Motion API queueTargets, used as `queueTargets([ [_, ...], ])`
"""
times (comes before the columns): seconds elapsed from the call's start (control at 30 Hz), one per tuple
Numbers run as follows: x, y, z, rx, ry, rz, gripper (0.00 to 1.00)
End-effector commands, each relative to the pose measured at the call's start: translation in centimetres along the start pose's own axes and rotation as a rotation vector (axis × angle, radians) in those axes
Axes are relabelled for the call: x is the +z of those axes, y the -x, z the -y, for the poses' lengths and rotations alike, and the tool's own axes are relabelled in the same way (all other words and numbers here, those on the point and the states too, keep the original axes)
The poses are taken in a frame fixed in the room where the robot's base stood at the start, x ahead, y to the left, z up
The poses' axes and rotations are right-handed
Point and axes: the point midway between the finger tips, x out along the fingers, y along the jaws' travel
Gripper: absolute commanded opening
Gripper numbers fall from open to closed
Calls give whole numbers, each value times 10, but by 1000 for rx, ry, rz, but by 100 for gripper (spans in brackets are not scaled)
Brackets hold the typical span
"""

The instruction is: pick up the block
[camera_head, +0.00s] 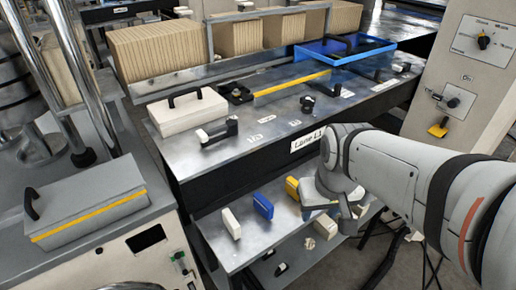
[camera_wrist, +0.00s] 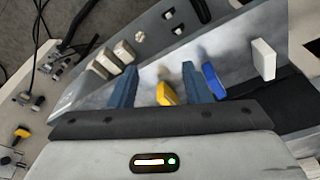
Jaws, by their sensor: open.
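A yellow block (camera_head: 292,187) stands on the lower metal shelf, with a blue block (camera_head: 263,206) and a white block (camera_head: 231,223) in a row to its left. In the wrist view, my gripper (camera_wrist: 159,68) is open and empty. The yellow block (camera_wrist: 167,94) appears between its two blue fingers. The blue block (camera_wrist: 212,80) is just right of the right finger, and the white block (camera_wrist: 263,60) is farther right. Whether the fingers reach down around the yellow block cannot be told. In the head view, my wrist hides much of the gripper.
Several pale blocks (camera_wrist: 108,61) stand left of the fingers. The upper bench (camera_head: 270,130) overhangs behind the shelf and carries a white handled box (camera_head: 187,109) and a blue tray (camera_head: 345,51). A grey box (camera_head: 85,205) sits at left. A control panel (camera_head: 470,75) stands at right.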

Motion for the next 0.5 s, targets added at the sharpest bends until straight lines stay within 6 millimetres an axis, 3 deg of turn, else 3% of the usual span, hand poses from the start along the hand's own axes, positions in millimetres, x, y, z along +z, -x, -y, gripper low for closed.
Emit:
queueTargets([
  [0.13,-40,3,24,-20,162,60,44],
  [0.3,-77,-10,60,-42,354,121,44],
  [0.5,-100,-29,93,-59,509,168,44],
])
